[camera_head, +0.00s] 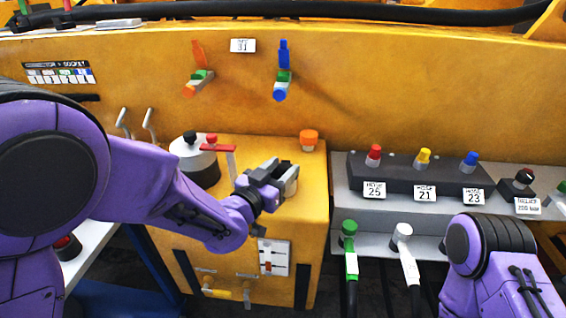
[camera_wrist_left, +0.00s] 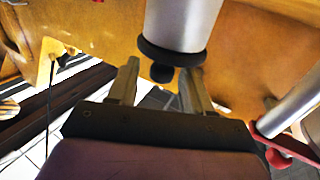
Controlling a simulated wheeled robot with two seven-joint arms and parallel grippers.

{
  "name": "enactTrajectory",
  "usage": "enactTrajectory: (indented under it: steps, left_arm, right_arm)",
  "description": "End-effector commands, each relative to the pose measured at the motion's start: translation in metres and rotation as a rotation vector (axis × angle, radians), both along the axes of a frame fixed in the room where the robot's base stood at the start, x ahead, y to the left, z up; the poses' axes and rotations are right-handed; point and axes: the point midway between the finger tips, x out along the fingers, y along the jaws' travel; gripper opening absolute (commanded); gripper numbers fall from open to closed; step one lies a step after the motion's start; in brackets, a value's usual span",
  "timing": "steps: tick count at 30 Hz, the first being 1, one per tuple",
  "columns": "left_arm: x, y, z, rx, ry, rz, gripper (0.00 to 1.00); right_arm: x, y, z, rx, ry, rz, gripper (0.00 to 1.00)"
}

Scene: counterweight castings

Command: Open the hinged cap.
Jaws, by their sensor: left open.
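My left gripper (camera_head: 286,177) is open above the top of the yellow cabinet (camera_head: 258,150), its fingers pointing right. In the left wrist view the two open fingers (camera_wrist_left: 160,78) flank a gap. A silver cylinder with a black rim (camera_wrist_left: 178,30) and a dark knob (camera_wrist_left: 162,73) shows just beyond them; I cannot tell whether they touch. In the head view a silver, dark-based pot (camera_head: 197,160) with a black knob (camera_head: 190,137) stands left of the gripper, beside a red bar (camera_head: 205,148). Which part is the hinged cap is not clear. My right gripper is out of view.
An orange knob (camera_head: 308,138) sits at the cabinet's back right. A dark box (camera_head: 420,172) with red, yellow and blue knobs stands on a grey shelf to the right. Green (camera_head: 350,250) and white (camera_head: 406,250) hose handles hang below it.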

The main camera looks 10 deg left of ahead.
Motion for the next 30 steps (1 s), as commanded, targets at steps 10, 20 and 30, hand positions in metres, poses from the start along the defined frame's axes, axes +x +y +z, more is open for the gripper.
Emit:
enactTrajectory:
  steps: [10,20,30]
  left_arm:
    - [0.014,-0.004,-0.001,0.0,0.001,0.005,0.5]
    - [0.013,-0.004,-0.001,0.0,0.001,0.005,0.0]
    - [0.016,-0.003,0.014,-0.001,0.091,0.006,0.0]
  right_arm:
    - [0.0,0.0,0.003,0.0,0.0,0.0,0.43]
    - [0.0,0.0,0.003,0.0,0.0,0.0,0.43]
    - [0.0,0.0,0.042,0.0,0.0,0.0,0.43]
